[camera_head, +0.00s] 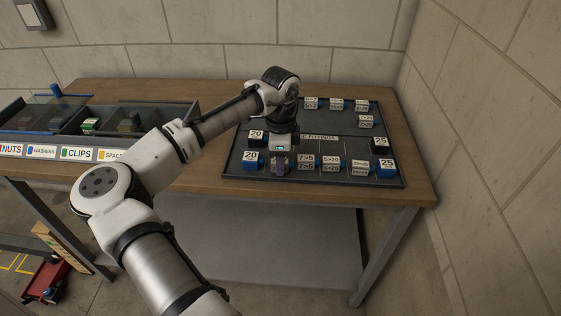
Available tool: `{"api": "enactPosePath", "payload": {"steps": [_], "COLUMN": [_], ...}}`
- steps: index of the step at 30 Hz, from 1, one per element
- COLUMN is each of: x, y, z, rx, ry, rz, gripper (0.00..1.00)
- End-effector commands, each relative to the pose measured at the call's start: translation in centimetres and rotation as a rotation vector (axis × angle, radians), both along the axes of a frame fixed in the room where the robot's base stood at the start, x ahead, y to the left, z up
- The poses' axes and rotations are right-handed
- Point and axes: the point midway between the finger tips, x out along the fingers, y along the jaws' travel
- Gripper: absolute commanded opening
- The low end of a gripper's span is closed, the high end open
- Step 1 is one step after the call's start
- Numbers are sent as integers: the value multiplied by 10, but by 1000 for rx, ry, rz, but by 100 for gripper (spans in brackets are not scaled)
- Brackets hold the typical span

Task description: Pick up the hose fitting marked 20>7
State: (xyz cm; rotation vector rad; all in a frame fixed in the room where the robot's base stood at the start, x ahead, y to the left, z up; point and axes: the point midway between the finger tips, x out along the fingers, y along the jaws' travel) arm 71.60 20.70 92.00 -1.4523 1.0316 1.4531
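My gripper (279,167) points down over the front row of the dark board (232,169) on the workbench. Its fingers are small here and I cannot tell whether they are open or shut. A small purplish part shows at the fingertips, and I cannot tell whether it is a finger or a fitting. No label reading 20>7 is legible. The spot under my gripper, between the block marked 20 (250,162) and the fitting marked 7>5 (306,163), is largely hidden. Labels on the back fittings (336,104) are too small to read.
A divided bin (50,118) labelled nuts, washers and clips stands at the left. A block wall closes off the right.

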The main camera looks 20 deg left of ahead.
Motion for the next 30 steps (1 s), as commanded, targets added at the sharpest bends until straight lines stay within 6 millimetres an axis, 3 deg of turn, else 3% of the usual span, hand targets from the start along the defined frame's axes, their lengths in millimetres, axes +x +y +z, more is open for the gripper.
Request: {"api": "enactPosePath", "payload": {"steps": [6, 14, 23, 30], "x": [0, 0, 0, 1], "y": [0, 0, 0, 0], "z": [-1, -1, 1, 24], "rx": [0, 0, 0, 1], "ry": [0, 0, -1, -3], "rz": [0, 0, 0, 0], "gripper": [38, 4, 4, 4]}}
